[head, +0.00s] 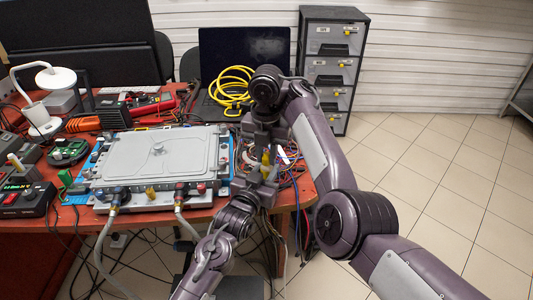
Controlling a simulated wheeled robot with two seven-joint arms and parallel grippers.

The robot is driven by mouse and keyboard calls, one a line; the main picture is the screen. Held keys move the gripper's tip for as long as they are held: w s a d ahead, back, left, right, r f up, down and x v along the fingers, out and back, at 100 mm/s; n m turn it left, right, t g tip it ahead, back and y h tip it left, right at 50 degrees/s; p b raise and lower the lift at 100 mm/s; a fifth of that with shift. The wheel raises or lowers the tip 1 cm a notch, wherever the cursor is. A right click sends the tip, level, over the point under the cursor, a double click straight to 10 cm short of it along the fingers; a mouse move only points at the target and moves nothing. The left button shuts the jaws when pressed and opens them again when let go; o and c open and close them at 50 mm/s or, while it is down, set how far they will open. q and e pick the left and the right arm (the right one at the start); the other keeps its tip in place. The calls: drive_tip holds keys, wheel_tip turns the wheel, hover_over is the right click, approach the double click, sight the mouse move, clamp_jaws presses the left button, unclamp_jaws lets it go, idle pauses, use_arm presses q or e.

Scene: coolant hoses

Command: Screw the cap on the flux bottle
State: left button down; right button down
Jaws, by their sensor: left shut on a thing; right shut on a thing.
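A small yellow item, which looks like the flux bottle (266,168), is between my two grippers near the table's right edge. It stands roughly upright and is partly hidden by the fingers. My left gripper (262,180) reaches in from below and is shut on it. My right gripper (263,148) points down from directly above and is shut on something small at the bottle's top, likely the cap. The cap is mostly hidden by the fingers, and I cannot tell whether it touches the bottle.
A grey-lidded battery unit (160,155) with hoses fills the table's middle. A coiled yellow cable (232,84) lies behind on a dark laptop. Loose wires (288,158) lie by the grippers. A drawer cabinet (331,65) stands behind; open tiled floor (440,160) is to the right.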

drive_tip(key=c, duration=1.3)
unclamp_jaws()
drive_tip(key=shift+o, duration=0.2)
drive_tip(key=shift+r, duration=0.1)
drive_tip(key=shift+w+r, duration=0.2)
drive_tip(key=shift+r, duration=0.35)
drive_tip(key=shift+s+r, duration=0.2)
drive_tip(key=shift+r, duration=1.45)
drive_tip(key=shift+c, duration=0.4)
